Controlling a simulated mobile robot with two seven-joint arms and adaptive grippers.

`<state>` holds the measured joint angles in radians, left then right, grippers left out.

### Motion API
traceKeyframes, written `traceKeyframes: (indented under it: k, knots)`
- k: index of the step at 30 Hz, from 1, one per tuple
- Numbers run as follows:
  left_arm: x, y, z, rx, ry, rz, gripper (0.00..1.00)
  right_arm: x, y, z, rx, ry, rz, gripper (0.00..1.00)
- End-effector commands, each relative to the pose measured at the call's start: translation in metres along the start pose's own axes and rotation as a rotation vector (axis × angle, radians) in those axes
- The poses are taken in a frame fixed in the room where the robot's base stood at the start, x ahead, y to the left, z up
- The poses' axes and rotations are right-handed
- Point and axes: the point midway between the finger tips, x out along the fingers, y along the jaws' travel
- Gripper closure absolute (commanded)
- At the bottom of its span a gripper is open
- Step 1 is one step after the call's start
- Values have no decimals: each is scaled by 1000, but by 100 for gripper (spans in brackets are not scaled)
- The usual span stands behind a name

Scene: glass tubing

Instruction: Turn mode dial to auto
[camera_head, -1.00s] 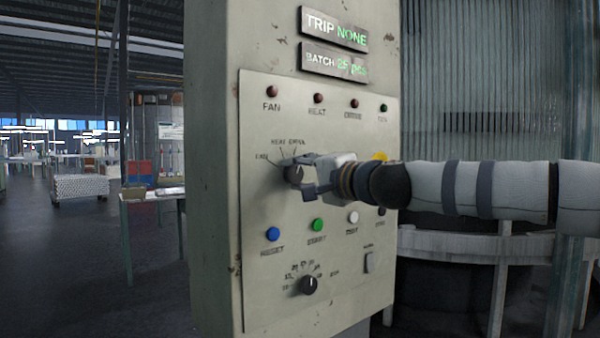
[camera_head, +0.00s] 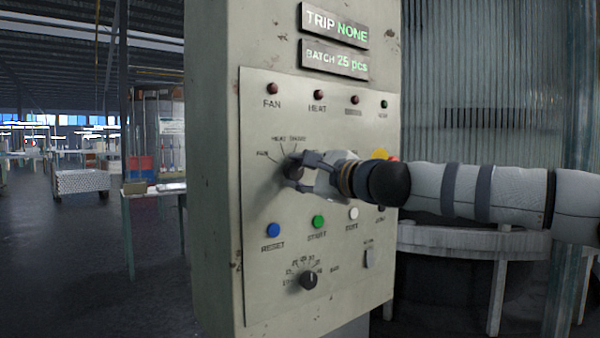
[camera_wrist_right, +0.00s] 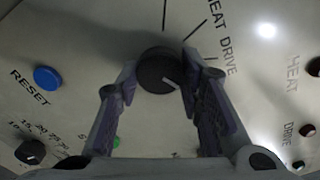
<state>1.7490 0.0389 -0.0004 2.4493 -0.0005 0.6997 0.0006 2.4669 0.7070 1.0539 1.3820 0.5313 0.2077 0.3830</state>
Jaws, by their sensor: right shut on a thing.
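The mode dial (camera_head: 292,168) is a small dark round knob on the grey control panel, with labels FAN, HEAT and DRIVE around its upper side. In the right wrist view the dial (camera_wrist_right: 158,70) sits between both fingertips, with a short white mark at its lower right edge. My right gripper (camera_head: 297,172) reaches in from the right and is shut on the dial; its fingers (camera_wrist_right: 160,78) touch the dial's two sides. I cannot see an AUTO label; the gripper covers part of the dial's surroundings. My left gripper is not in view.
Below are a blue RESET button (camera_head: 273,230), a green START button (camera_head: 318,222), a white button (camera_head: 353,214) and a second dark dial (camera_head: 309,280). A yellow part (camera_head: 380,154) is close behind my wrist. Indicator lamps line the top.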

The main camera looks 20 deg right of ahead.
Motion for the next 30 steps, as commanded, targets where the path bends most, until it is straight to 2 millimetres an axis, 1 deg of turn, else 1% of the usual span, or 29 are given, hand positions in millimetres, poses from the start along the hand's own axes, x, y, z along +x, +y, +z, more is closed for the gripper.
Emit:
traceKeyframes:
  k: [17,18,19,20,28,30]
  knots:
    - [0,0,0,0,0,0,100,0,1,1,26,-2,2,94]
    - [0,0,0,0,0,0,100,0,1,1,26,-2,2,57]
    - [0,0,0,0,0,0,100,0,1,1,26,-2,2,50]
    - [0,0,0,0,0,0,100,0,1,0,26,-1,2,46]
    - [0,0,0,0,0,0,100,0,0,0,25,-1,0,46]
    - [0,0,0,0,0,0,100,-5,0,0,25,0,0,46]
